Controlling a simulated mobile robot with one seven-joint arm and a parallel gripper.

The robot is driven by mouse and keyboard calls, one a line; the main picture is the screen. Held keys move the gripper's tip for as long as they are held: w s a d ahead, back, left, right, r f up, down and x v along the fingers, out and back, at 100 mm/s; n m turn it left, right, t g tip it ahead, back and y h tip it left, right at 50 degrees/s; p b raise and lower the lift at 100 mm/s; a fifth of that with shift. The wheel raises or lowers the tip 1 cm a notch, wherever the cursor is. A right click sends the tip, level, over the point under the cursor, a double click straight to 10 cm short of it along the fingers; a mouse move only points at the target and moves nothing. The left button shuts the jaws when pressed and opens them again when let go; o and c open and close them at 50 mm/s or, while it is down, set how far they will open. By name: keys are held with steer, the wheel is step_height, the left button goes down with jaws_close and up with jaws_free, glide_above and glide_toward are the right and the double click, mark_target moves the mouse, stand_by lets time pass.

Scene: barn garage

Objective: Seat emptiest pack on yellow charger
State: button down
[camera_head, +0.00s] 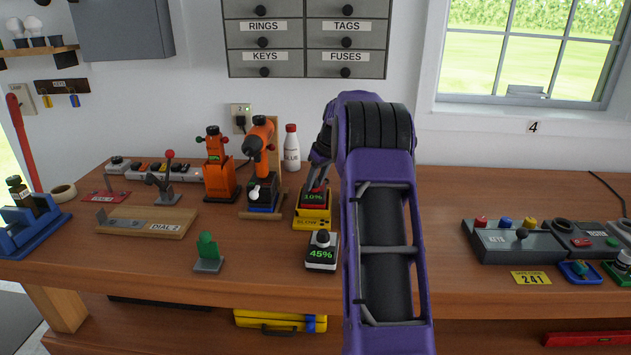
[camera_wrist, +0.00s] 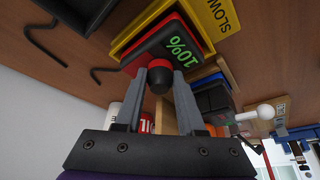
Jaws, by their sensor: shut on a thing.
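The red-edged pack reading 10% (camera_head: 312,198) is at the yellow charger (camera_head: 312,223), inside its outline as seen from above. It also shows in the wrist view (camera_wrist: 150,48), next to the yellow charger's labelled edge (camera_wrist: 215,22). My gripper (camera_head: 319,184) is shut on the pack's dark knob, with a finger on each side of it in the wrist view (camera_wrist: 160,75). I cannot tell whether the pack bears fully on the charger. A white-edged pack reading 45% (camera_head: 322,251) stands on the bench just in front of the charger.
A white bottle (camera_head: 291,150) is behind. A green clamp-like piece (camera_head: 208,251) is front left. A grey console (camera_head: 515,241) is right.

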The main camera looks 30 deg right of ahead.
steer(key=shift+f, duration=0.15)
jaws_free()
steer(key=shift+r+p, duration=0.95)
steer(key=shift+r, duration=3.55)
